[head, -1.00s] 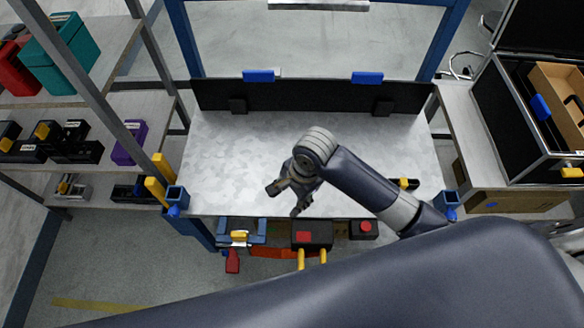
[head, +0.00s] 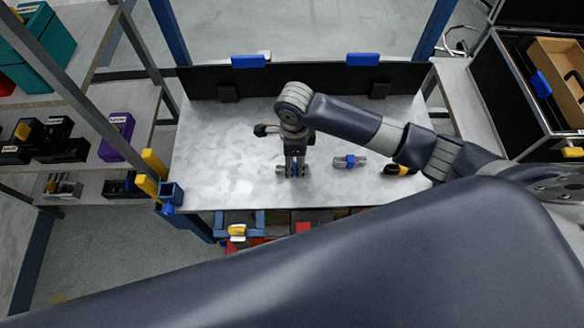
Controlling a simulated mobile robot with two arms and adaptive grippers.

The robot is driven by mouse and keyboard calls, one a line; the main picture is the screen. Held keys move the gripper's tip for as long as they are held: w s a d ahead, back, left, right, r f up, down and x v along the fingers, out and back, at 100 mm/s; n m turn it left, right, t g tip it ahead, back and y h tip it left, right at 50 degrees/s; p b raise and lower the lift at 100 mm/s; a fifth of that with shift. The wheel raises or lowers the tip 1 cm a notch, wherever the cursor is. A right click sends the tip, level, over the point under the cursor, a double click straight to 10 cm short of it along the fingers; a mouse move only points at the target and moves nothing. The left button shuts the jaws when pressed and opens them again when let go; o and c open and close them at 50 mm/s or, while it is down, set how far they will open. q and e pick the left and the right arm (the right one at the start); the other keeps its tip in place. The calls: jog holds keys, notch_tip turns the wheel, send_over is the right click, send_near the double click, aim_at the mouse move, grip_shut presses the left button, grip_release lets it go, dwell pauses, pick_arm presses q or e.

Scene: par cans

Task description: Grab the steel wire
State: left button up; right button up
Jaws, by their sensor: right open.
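I cannot clearly make out a steel wire in the head view. My right gripper (head: 293,174) points down at the middle of the grey metal table top (head: 220,150). It is open, close above or at the surface, and I cannot tell whether it touches. A small grey and blue item (head: 349,161) lies on the table to its right, apart from it. A yellow and black item (head: 398,169) lies further right, next to my arm. My left gripper is not in view.
A shelf with a purple bin (head: 117,137) and black boxes stands at left. An open black case (head: 520,95) stands at right. A low black back panel (head: 300,82) edges the table. The table's left part is clear. My large arm link hides the foreground.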

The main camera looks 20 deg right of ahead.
aim_at(295, 166)
jog(key=f, duration=0.5)
jog(key=shift+w+d+b, duration=0.25)
jog(key=shift+w+b, duration=0.05)
grip_shut()
